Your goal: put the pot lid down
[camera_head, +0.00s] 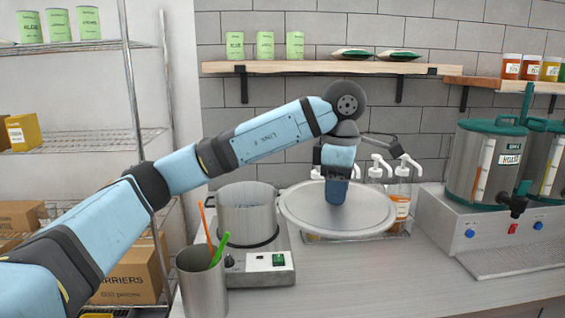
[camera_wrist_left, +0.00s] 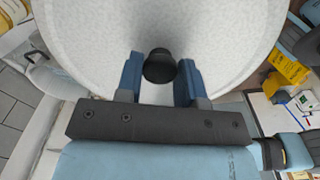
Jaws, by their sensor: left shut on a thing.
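The pot lid (camera_head: 300,208) is a round grey metal disc in the head view, held above the counter just right of the pot. My left gripper (camera_head: 337,190) is over the middle of the lid and shut on its knob. In the left wrist view the black knob (camera_wrist_left: 159,66) sits between the two blue fingers of the gripper (camera_wrist_left: 160,80), with the pale lid (camera_wrist_left: 230,40) filling the background. The open silver pot (camera_head: 247,212) stands on a small hot plate (camera_head: 265,268), left of the lid. My right gripper is not in view.
A metal cup (camera_head: 203,285) with orange and green sticks stands in front of the hot plate. Pump bottles (camera_head: 400,200) stand behind the lid. Green-lidded dispensers (camera_head: 485,165) stand at right above a drip tray (camera_head: 515,260). The counter (camera_head: 390,275) front middle is clear.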

